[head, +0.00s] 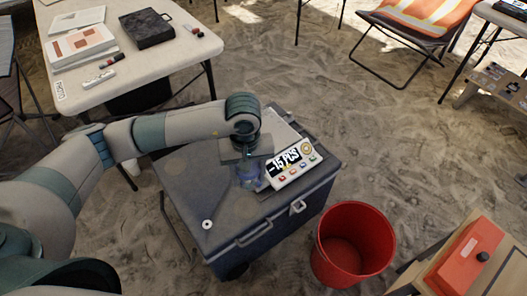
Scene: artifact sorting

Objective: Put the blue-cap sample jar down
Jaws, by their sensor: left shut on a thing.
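My left gripper (246,160) is over the dark box (203,188), pointing down. It is shut on the blue-cap sample jar (249,176), a small bluish, see-through shape just below the fingers. The jar's cap is mostly hidden by the gripper. The jar is at the left side of the counting device with the display (291,163). I cannot tell whether the jar's bottom touches the box top. My right gripper is not in view.
A red bucket (353,243) stands on the sand right of the box. A white table (130,72) with papers and a black case (147,28) is at the upper left. An orange-topped case (470,252) is at the lower right. The box's front-left top is mostly clear.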

